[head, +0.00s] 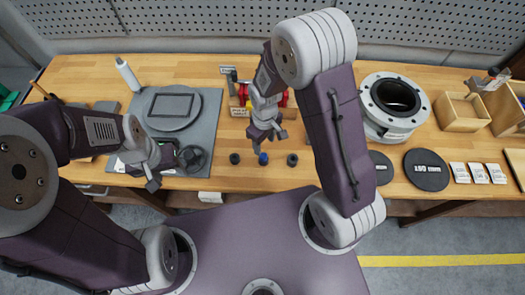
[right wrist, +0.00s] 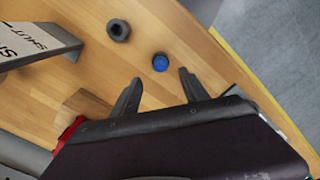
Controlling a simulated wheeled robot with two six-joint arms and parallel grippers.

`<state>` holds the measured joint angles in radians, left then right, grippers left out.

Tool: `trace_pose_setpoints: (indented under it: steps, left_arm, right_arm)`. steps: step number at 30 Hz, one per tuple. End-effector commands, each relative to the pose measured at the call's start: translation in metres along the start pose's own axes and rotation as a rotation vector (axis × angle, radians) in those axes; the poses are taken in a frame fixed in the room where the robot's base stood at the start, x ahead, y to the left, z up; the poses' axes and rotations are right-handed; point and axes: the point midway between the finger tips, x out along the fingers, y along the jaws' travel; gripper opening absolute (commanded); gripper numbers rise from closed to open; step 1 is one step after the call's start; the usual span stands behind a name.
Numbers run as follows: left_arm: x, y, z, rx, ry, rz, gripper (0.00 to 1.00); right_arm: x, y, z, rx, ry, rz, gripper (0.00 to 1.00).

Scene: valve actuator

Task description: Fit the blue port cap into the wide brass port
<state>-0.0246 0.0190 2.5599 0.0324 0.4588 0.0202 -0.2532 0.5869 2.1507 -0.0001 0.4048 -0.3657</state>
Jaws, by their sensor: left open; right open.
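The blue port cap (head: 263,159) stands on the wooden bench near its front edge, between two dark caps. In the right wrist view the blue cap (right wrist: 160,62) lies just beyond the fingertips, roughly centred between them. My right gripper (head: 266,138) is open and empty, just behind and above the cap; its two spread fingers (right wrist: 160,84) show in the wrist view. My left gripper (head: 137,177) is open over the grey mat at the left. A fixture with red parts (head: 284,100) stands behind my right gripper, partly hidden by it. I cannot make out the wide brass port.
Dark caps stand left (head: 234,158) and right (head: 292,160) of the blue one. A grey mat (head: 207,112) with a round plate lies left. A flanged ring (head: 421,113), black discs (head: 427,170) and wooden bins (head: 458,112) are right. A "SHUT" sign (right wrist: 40,45) shows in the wrist view.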

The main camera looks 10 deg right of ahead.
Motion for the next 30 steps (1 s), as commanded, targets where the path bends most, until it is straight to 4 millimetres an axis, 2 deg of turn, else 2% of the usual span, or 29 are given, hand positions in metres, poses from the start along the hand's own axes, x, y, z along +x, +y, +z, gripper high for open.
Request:
trace_pose_setpoints:
  steps: [9, 15, 19, 24, 30]
  left_arm:
    - [-0.007, 0.0, -0.001, 0.0, 0.0, 0.0, 0.52]
    - [-0.012, 0.0, -0.001, 0.0, 0.0, 0.0, 0.52]
    - [-0.022, 0.001, -0.002, 0.0, 0.0, 0.0, 0.52]
    - [-0.024, 0.001, -0.003, 0.0, 0.0, 0.0, 0.52]
    - [-0.023, 0.001, -0.002, 0.0, 0.0, 0.0, 0.52]
  right_arm:
    - [0.037, 0.0, 0.0, 0.001, -0.002, -0.001, 0.53]
    - [0.046, -0.002, -0.001, 0.0, -0.002, -0.001, 0.53]
    - [0.067, -0.005, -0.003, 0.0, -0.004, -0.002, 0.53]
    - [0.089, -0.004, -0.004, 0.002, -0.001, 0.0, 0.53]
    - [0.092, -0.004, -0.005, 0.002, 0.001, 0.001, 0.53]
